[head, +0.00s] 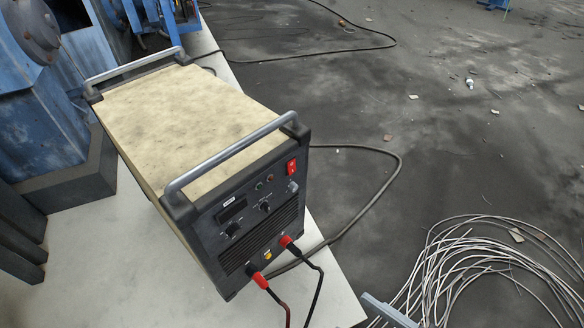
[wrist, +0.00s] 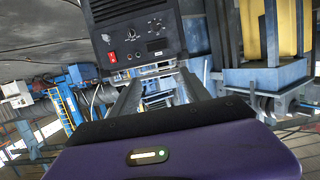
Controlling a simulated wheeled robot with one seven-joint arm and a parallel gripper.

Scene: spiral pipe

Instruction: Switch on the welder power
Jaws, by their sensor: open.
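The welder (head: 190,130) is a box with a cream top, a black front panel and two metal handles. It stands on a pale surface in the head view. Its red power switch (head: 291,167) is at the panel's upper right; I cannot tell its position. In the wrist view the welder (wrist: 125,22) appears upside down, with the red switch (wrist: 112,57) at lower left. My gripper (wrist: 159,75) is open and empty, its two grey fingers apart and pointing towards the panel. The switch appears just left of the left finger, with no visible contact.
Red and black cable plugs (head: 260,280) stick out low on the welder's front. A dark cable (head: 385,180) curves over the floor at its right. A coil of pale wire (head: 470,265) lies at lower right. Blue machinery (head: 40,110) stands close on the left.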

